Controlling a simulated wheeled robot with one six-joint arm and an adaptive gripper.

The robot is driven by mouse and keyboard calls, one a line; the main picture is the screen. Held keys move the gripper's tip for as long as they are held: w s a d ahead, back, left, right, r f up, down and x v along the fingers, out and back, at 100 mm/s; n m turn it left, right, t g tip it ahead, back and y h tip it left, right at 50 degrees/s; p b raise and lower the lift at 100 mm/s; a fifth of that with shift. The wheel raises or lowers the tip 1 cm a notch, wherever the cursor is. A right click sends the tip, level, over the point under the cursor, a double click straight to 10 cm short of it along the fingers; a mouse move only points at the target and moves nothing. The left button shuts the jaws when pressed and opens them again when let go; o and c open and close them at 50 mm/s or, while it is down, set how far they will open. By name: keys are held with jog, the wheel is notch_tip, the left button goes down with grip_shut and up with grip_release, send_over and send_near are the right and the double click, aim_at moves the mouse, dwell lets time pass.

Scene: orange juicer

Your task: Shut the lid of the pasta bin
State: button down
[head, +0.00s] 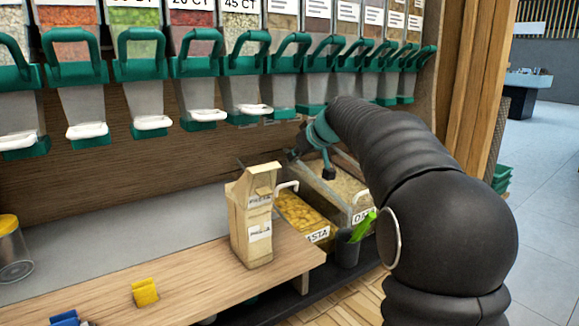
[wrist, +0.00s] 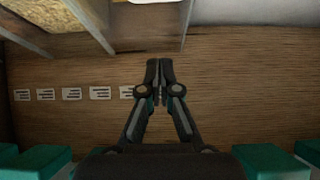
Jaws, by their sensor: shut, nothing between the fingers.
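The pasta bin (head: 318,235) stands low behind the wooden counter in the head view, its label partly hidden by a paper bag. Its yellow pasta (head: 300,212) shows from above, so the bin looks open. A grey-edged clear panel (head: 322,188) slopes between it and the neighbouring bin; I cannot tell for sure whether it is the pasta lid. My gripper (head: 293,155) is above and behind the bins, near the wooden back panel. In the wrist view my gripper (wrist: 159,68) is shut and empty, in front of that panel. Contact with any lid is not visible.
A paper pasta bag (head: 252,220) stands on the counter (head: 190,275) in front of the bin. A second bin (head: 345,187) with pale contents is to the right, with a dark cup (head: 347,250) holding something green. Green-handled dispensers (head: 140,70) hang above.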

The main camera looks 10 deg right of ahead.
send_over(284, 192)
jog(key=w+a, duration=0.1)
jog(key=w, duration=0.1)
notch_tip(284, 192, down, 6)
jog(key=shift+r+p, duration=0.1)
jog(key=shift+p, duration=0.35)
jog(key=shift+s+d+f, duration=0.25)
jog(key=shift+s, duration=0.25)
jog(key=shift+s+d+f, duration=0.2)
jog(key=shift+s, duration=0.25)
jog(key=shift+s+d+f+b, duration=0.25)
jog(key=shift+s+f+b, duration=0.1)
jog(key=shift+s+f, duration=0.3)
jog(key=shift+r, duration=0.1)
jog(key=shift+s, duration=0.1)
